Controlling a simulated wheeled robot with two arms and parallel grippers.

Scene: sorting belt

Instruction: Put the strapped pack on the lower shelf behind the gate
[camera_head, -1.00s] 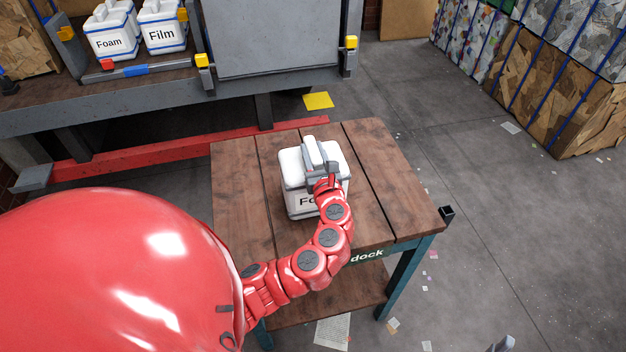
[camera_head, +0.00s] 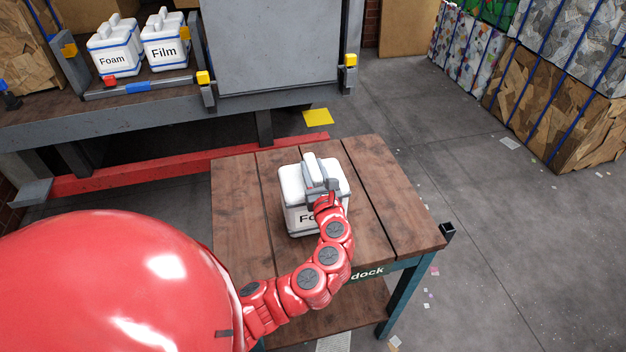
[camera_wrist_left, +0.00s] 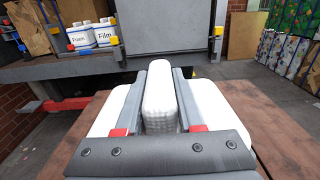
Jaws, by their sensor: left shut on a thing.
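A white pack (camera_head: 297,205) with a raised top grip and a label beginning "Fo" sits on the wooden dock table (camera_head: 235,200). My arm hides part of the label. My left gripper (camera_head: 321,184) is shut on the pack's grip. In the left wrist view, the fingers (camera_wrist_left: 159,80) stand on both sides of the white grip (camera_wrist_left: 159,105). The table has a lower shelf (camera_head: 335,315), partly hidden by my arm. A grey upright panel (camera_head: 275,45) stands at the belt; I cannot tell whether it is the gate. My right gripper is out of view.
White packs marked "Foam" (camera_head: 113,58) and "Film" (camera_head: 164,50) stand on the belt behind a low bar (camera_head: 165,84) with red and blue parts. A red beam (camera_head: 120,178) runs below the belt. Strapped bales (camera_head: 545,105) stand right. Floor right of the table is clear apart from scraps.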

